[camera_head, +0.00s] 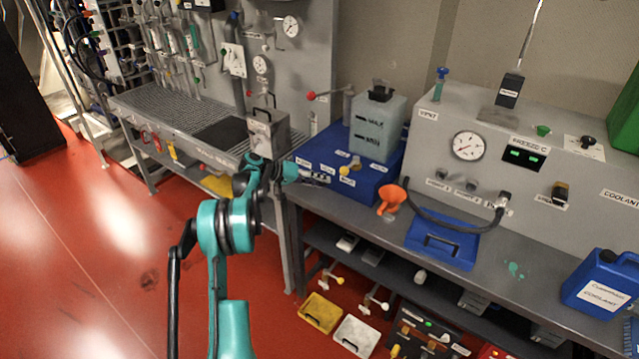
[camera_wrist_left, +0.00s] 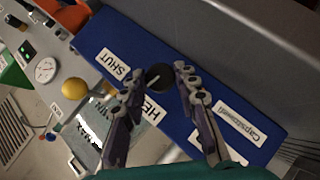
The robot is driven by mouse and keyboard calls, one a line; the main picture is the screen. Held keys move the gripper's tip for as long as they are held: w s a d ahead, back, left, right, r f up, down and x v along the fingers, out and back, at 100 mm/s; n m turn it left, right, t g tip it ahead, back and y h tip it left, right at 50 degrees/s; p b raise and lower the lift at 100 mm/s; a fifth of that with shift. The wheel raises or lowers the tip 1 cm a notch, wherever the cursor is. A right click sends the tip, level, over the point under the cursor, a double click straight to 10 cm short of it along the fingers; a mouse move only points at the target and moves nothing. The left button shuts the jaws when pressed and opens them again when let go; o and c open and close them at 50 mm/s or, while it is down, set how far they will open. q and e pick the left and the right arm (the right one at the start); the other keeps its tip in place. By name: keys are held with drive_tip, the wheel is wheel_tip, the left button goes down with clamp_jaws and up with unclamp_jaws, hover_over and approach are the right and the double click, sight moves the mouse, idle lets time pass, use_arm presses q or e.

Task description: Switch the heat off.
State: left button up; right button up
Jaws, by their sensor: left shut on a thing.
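The blue unit (camera_head: 370,185) stands on the bench, with white labels on its front. In the left wrist view its blue face (camera_wrist_left: 185,110) carries labels reading SHUT (camera_wrist_left: 113,65) and a partly hidden one starting HE (camera_wrist_left: 152,111). A round black knob (camera_wrist_left: 160,75) with a thin pale mark sits on that face. My left gripper (camera_head: 300,172) reaches the unit's front left part. In the wrist view its two fingers (camera_wrist_left: 159,77) are on either side of the black knob, shut on it. The knob is hidden in the head view. My right gripper is in neither view.
A yellow ball handle (camera_wrist_left: 75,88) is beside the knob; it also shows in the head view (camera_head: 345,170). A grey-green tank (camera_head: 378,130) stands on the unit. An orange funnel (camera_head: 391,198) and blue tray (camera_head: 442,243) lie to the right. The red floor at left is clear.

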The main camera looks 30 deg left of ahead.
use_arm(q)
drive_tip(key=shift+a+f+n+h+b, duration=0.15)
drive_tip(key=shift+n+h+b, duration=0.2)
drive_tip(key=shift+n+h, duration=0.25)
idle(0.3)
drive_tip(key=o, duration=1.1)
drive_tip(key=shift+o, duration=0.2)
drive_tip(key=v, duration=1.2)
drive_tip(key=shift+f, duration=0.25)
drive_tip(key=shift+s, duration=0.1)
